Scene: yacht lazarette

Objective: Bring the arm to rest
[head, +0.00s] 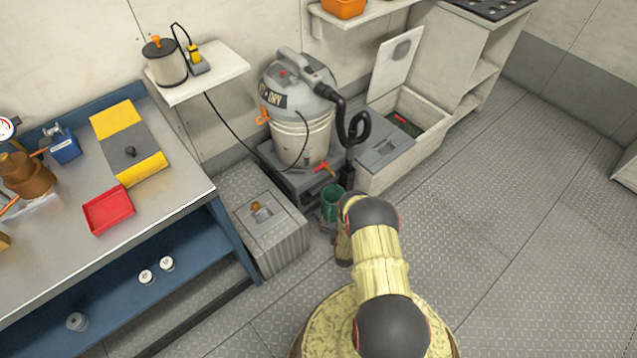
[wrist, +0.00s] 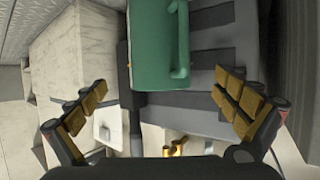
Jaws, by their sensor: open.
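My gripper (wrist: 160,108) is open in the wrist view, with its tan-padded fingers spread wide and nothing between the pads. A green mug-like container with a handle (wrist: 158,45) lies ahead of the fingertips, apart from them. The green container also shows in the head view (head: 331,203), just left of my arm and in front of the vacuum's base. My arm (head: 378,262) is bent and reaches forward and down from my base. In the head view the arm's own links hide most of the gripper.
A grey ribbed box (head: 272,240) stands left of the arm, beside the blue workbench (head: 190,212). A wet/dry vacuum (head: 298,115) stands behind the green container. An open-lidded locker (head: 385,170) is behind to the right. The floor (head: 510,225) to the right is clear.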

